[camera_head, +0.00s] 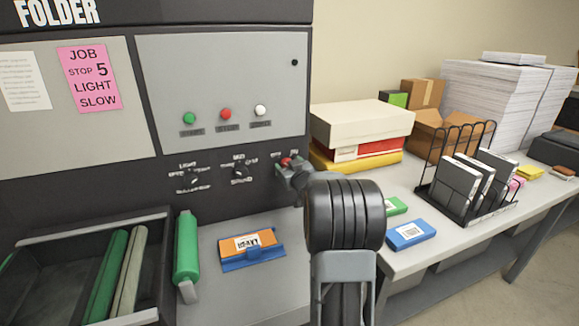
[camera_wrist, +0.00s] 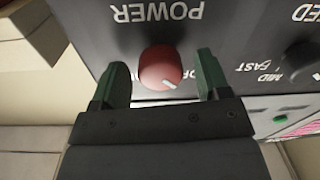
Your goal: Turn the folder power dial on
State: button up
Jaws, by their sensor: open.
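The folder power dial is a round red knob with a white pointer mark. In the wrist view the dial (camera_wrist: 161,68) sits below the upside-down word POWER, between the two green fingers of my gripper (camera_wrist: 160,82). The gripper is open, with a finger on each side of the dial and a visible gap to both. The white mark points toward lettering that is partly hidden by the right finger. In the head view the red dial (camera_head: 287,161) shows at the right end of the folder panel, partly hidden by my gripper (camera_head: 289,172).
Two black dials, a light dial (camera_head: 192,177) and a size dial (camera_head: 239,171), are left of the power dial. A green roller (camera_head: 186,247) and an orange-and-blue block (camera_head: 250,247) lie on the ledge below. Stacked boxes (camera_head: 361,125) stand close on the right.

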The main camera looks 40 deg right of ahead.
jog(key=c, duration=0.9)
jog(key=shift+c, duration=0.2)
jog(key=shift+m, duration=0.4)
jog(key=shift+f+m+h+p, duration=0.15)
jog(key=shift+m+p, duration=0.7)
jog(key=shift+m, duration=3.55)
jog(key=shift+m+h+p, duration=0.15)
jog(key=shift+m+p, duration=0.65)
jog(key=shift+m, duration=3.6)
